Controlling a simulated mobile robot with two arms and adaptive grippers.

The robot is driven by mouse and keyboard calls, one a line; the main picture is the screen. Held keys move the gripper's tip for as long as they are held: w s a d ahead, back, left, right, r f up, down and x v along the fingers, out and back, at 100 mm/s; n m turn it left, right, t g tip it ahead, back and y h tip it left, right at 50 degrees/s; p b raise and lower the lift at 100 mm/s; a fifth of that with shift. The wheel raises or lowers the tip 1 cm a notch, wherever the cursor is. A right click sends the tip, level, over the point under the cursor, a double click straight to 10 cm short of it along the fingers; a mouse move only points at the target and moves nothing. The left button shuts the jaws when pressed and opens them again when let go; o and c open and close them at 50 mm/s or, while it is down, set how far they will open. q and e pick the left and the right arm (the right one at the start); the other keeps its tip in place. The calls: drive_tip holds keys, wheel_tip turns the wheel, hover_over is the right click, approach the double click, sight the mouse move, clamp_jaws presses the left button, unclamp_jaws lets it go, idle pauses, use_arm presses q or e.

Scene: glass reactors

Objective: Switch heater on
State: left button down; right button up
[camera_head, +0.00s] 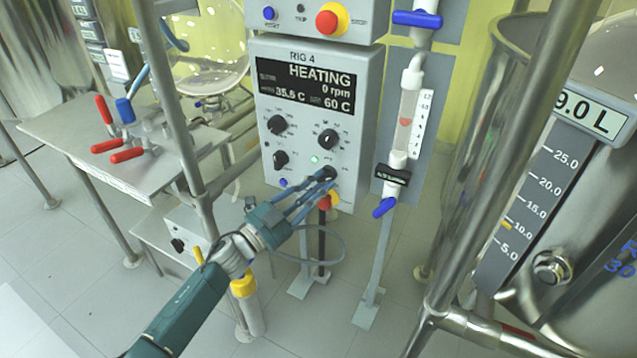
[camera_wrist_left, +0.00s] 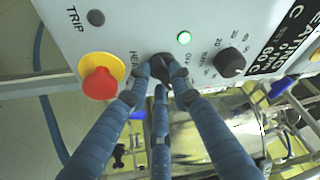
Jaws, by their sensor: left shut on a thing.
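The control box (camera_head: 318,128) labelled RIG 4 stands at the centre of the head view. Its display (camera_head: 309,86) reads HEATING, 0 rpm, 35.5 C and 60 C. My left gripper (camera_head: 326,180) is at the lower right of the panel, its fingers closed around a black heater knob (camera_wrist_left: 161,66). In the left wrist view the fingers partly hide the knob and its lettering. A green lamp (camera_wrist_left: 184,38) beside the knob is lit; it also shows in the head view (camera_head: 314,160). My right gripper is not in view.
A red and yellow stop button (camera_wrist_left: 100,76) sits close beside the gripped knob. Other black knobs (camera_head: 329,138) are above it. A flow tube (camera_head: 407,112) with blue valves stands right of the box, and steel rails (camera_head: 492,180) stand farther right.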

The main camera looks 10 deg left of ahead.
use_arm(q)
drive_tip(key=shift+d+r+m, duration=0.1)
drive_tip(key=shift+r+m, duration=0.05)
drive_tip(key=shift+m, duration=0.15)
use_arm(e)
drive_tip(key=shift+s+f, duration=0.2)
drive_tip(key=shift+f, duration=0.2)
use_arm(q)
drive_tip(key=c, duration=1.5)
unclamp_jaws()
drive_tip(key=v, duration=1.2)
